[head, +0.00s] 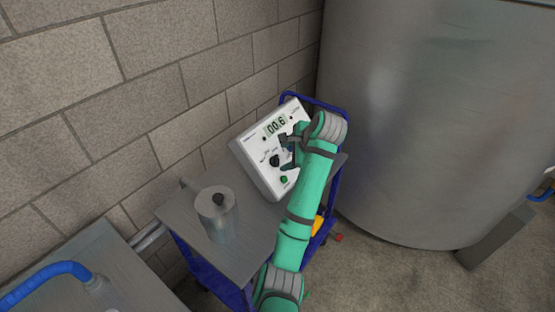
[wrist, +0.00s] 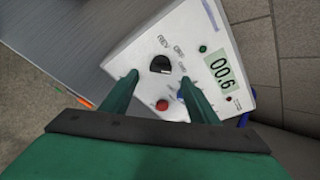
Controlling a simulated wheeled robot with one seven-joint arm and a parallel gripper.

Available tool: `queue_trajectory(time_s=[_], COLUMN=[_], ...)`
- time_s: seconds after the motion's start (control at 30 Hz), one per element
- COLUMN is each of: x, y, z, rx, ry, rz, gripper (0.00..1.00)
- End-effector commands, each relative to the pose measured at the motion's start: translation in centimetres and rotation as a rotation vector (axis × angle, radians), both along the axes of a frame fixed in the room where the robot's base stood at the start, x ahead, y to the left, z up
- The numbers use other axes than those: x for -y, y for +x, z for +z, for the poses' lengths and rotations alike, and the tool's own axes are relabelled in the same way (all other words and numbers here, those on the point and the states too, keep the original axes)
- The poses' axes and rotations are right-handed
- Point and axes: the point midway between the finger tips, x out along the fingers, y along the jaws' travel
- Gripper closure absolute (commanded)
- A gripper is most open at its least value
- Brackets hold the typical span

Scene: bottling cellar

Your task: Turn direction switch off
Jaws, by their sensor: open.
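The direction switch is a black rotary knob (head: 274,160) on the sloped face of a white control box (head: 245,158). In the wrist view the knob (wrist: 160,65) has labels that look like REV, OFF and FWD around its upper and right sides. I cannot clearly tell which label its pointer faces. My gripper (head: 287,152) is open in front of the panel. In the wrist view its two green fingers (wrist: 158,78) reach toward the panel left and right of the knob; contact cannot be told. My arm hides the panel's right part in the head view.
The box has a display reading 00.6 (wrist: 220,69), a red button (wrist: 162,105) and a green lamp (wrist: 202,48). It stands on a blue-framed cart (head: 180,222) beside a metal canister (head: 217,215). A brick wall (head: 120,130) and a large steel tank (head: 430,120) stand close by.

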Motion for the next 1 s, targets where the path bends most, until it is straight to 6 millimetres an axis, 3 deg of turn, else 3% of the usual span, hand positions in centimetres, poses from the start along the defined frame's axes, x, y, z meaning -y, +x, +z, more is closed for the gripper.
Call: queue_trajectory(time_s=[0.2, 0.4, 0.8, 0.97, 1.0], x=[-1.6, -2.9, -2.9, -2.9, -2.9], y=[1.9, 2.9, 3.3, 3.3, 3.3], z=[-3.0, -4.7, -5.1, -5.1, -5.1], rx=[-0.002, 0.0, 0.002, 0.002, 0.001], ry=[-0.001, -0.001, -0.001, -0.001, -0.001], rz=[0.003, 0.009, 0.006, 0.006, 0.006], gripper=[0.45, 0.45, 0.45, 0.84, 0.87])
